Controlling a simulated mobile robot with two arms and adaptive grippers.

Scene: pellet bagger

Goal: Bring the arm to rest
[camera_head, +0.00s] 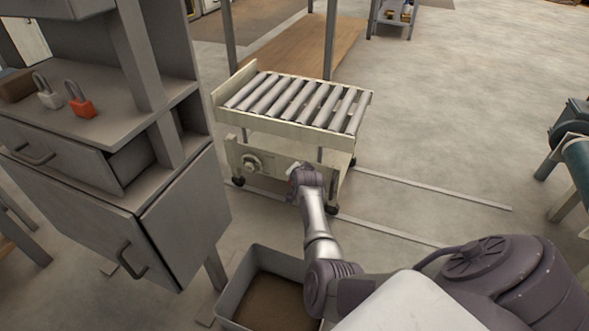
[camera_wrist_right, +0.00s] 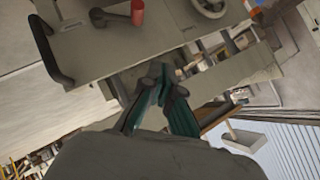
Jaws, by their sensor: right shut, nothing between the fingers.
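My right arm (camera_head: 318,225) reaches forward from the lower right of the head view, its wrist end in front of the roller cart (camera_head: 290,125). Its fingers cannot be made out there. In the right wrist view my right gripper (camera_wrist_right: 160,75) is shut, its dark green fingers together with nothing between them. My left gripper is not in view.
A grey cabinet (camera_head: 185,215) stands at the left, with a red padlock (camera_head: 80,100) and a grey padlock (camera_head: 47,95) on its shelf. An open grey bin (camera_head: 240,285) is on the floor below my arm. The floor (camera_head: 440,130) right of the cart is clear.

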